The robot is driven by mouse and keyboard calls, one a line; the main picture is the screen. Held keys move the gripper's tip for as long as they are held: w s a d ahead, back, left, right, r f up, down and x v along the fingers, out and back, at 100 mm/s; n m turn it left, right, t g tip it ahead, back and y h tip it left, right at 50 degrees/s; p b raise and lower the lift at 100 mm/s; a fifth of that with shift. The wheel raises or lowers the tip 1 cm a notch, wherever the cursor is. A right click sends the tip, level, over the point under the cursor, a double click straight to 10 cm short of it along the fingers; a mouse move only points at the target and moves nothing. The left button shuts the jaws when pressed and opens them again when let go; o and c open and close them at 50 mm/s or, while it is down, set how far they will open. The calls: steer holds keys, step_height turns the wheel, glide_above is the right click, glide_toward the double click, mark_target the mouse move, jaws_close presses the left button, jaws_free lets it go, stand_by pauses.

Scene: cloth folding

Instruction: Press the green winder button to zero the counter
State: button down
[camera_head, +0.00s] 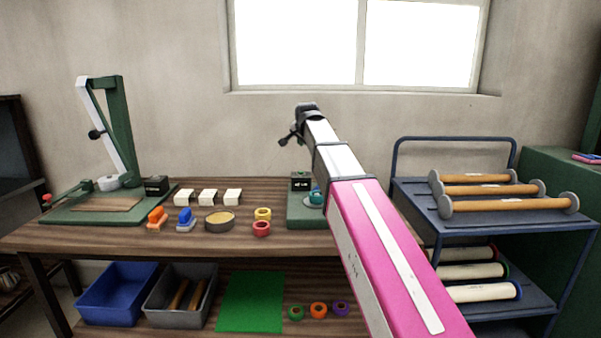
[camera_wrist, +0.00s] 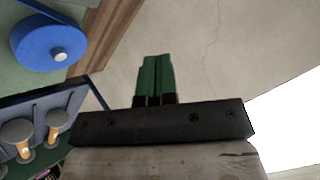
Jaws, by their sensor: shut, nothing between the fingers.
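The winder (camera_head: 305,219) has a green base and stands on the right part of the wooden table, partly hidden behind my arm. A small black counter box (camera_head: 300,181) with pale marks sits at its back; I cannot read the marks. A teal round part is beside the box. In the wrist view, a blue disc with a pale hub (camera_wrist: 60,56) lies over a green surface at upper left. I cannot make out the green button in either view. My gripper (camera_wrist: 155,78) has green fingers that are together and empty, apart from the disc, with bare wall behind them.
Spools, white blocks (camera_head: 208,196), clips and a tape-like ring lie left of the winder. A green-framed press (camera_head: 125,140) stands at far left. A blue cart (camera_head: 470,224) with wooden rollers is at right. Bins (camera_head: 115,290) are below. The air above the table is mostly free.

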mark_target(302, 172)
steer(key=shift+f, duration=4.4)
steer(key=shift+f, duration=0.15)
steer(key=shift+f, duration=0.25)
steer(key=shift+f, duration=0.45)
steer(key=shift+r, duration=0.85)
steer(key=shift+r, duration=0.15)
steer(key=shift+r, duration=2.35)
